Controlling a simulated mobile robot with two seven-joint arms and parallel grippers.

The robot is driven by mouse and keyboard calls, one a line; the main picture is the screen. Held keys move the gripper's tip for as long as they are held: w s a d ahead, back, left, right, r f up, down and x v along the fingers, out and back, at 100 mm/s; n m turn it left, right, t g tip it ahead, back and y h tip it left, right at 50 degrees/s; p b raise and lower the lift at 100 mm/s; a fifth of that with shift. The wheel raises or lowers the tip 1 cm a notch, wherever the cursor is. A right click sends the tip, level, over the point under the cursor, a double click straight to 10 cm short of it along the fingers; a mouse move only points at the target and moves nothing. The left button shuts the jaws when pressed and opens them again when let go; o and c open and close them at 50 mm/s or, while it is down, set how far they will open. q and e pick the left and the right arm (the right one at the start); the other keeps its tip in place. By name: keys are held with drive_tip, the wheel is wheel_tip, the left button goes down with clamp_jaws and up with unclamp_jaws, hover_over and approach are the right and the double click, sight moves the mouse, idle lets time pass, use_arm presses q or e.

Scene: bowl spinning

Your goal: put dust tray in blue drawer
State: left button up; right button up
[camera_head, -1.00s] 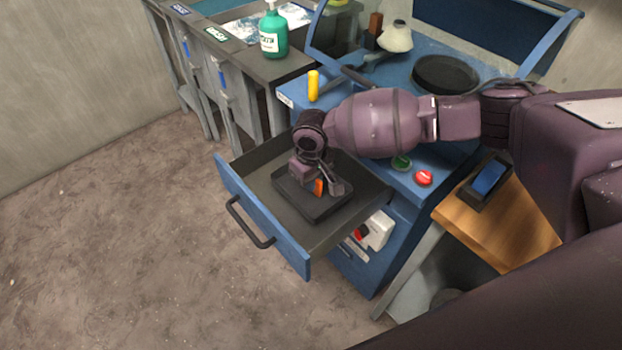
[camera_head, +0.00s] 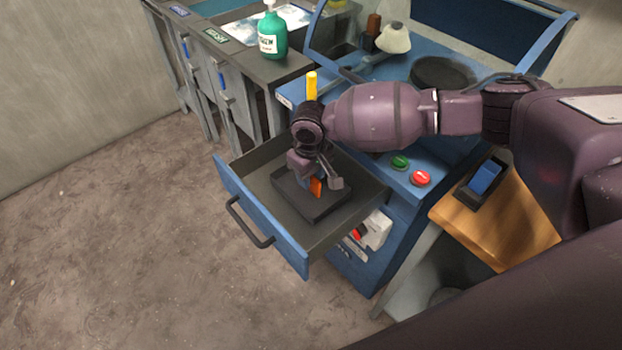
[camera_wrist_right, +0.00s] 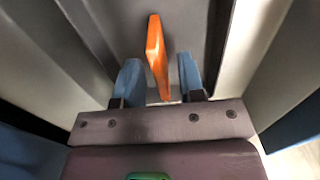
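The dust tray (camera_head: 318,211) is a dark, flat, square tray lying inside the open blue drawer (camera_head: 280,247). An orange piece (camera_head: 316,187) stands up at the tray's middle and looks like its handle. My right gripper (camera_head: 308,184) is over the tray, pointing down, with its fingers around the orange piece. In the right wrist view the orange piece (camera_wrist_right: 156,52) stands between the two blue fingers (camera_wrist_right: 160,78), with a gap on each side. The gripper is open. It hides part of the tray. My left gripper is not in view.
The blue machine (camera_head: 408,193) behind the drawer has a green (camera_head: 400,162) and a red button (camera_head: 421,178). A yellow handle (camera_head: 312,86) stands behind my wrist. A wooden table (camera_head: 520,235) with a dark-and-blue object (camera_head: 484,179) is at right. Floor left of the drawer is clear.

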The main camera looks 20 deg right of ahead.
wheel_tip(320, 180, up, 9)
drive_tip(key=shift+r+p, duration=0.1)
drive_tip(key=shift+p, duration=0.85)
drive_tip(key=shift+r, duration=0.4)
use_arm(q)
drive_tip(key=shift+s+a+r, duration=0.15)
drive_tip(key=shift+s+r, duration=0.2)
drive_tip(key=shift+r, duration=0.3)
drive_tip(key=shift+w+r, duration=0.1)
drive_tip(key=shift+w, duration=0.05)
